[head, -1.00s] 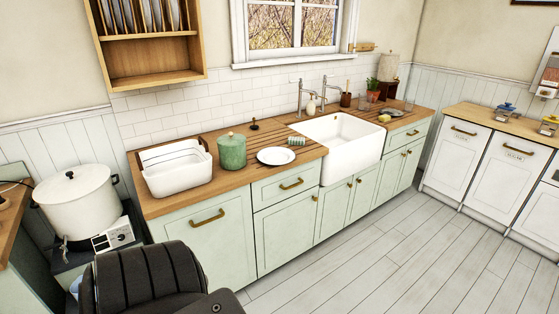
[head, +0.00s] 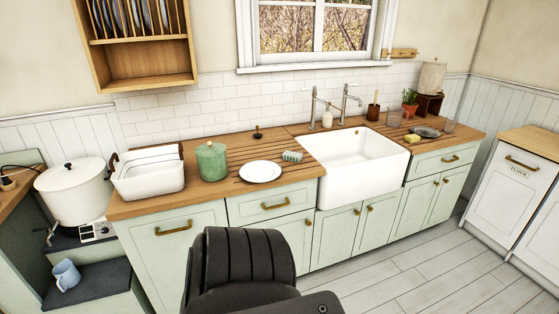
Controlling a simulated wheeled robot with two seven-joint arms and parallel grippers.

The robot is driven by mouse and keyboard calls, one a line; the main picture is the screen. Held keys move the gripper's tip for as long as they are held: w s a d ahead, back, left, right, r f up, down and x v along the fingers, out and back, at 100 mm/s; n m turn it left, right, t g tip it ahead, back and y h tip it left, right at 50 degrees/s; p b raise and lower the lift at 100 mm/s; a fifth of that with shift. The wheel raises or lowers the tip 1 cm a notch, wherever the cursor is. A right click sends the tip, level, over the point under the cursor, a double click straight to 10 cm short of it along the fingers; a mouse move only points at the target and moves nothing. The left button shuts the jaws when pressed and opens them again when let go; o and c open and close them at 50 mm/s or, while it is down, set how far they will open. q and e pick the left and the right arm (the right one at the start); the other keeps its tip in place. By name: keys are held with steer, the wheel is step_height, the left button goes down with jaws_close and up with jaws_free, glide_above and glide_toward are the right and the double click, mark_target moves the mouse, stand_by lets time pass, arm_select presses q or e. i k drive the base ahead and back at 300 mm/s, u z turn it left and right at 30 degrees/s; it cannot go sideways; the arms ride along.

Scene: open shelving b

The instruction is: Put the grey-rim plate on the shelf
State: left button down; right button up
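A white plate (head: 260,172) lies flat on the wooden counter, left of the sink. I cannot tell at this size whether its rim is grey. A dark grey plate or dish (head: 426,132) lies on the counter right of the sink. A wooden wall shelf (head: 150,82) hangs above the counter at the upper left. Several plates (head: 135,15) stand upright in its upper rack, cut off by the top edge of the picture. The shelf's lower compartment looks empty. Neither of my grippers is in view.
A green canister (head: 211,161) and a lying green-striped cup or roll (head: 292,156) flank the white plate. A white basin (head: 148,178) stands further left, beside a large white pot (head: 73,190). The white sink (head: 352,165) is right. Floor (head: 415,285) is clear at lower right.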

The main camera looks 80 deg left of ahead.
mark_target(257, 171)
steer(key=u, duration=0.3)
steer(key=i, duration=1.15)
steer(key=u, duration=1.5)
steer(key=i, duration=0.8)
steer(key=u, duration=0.8)
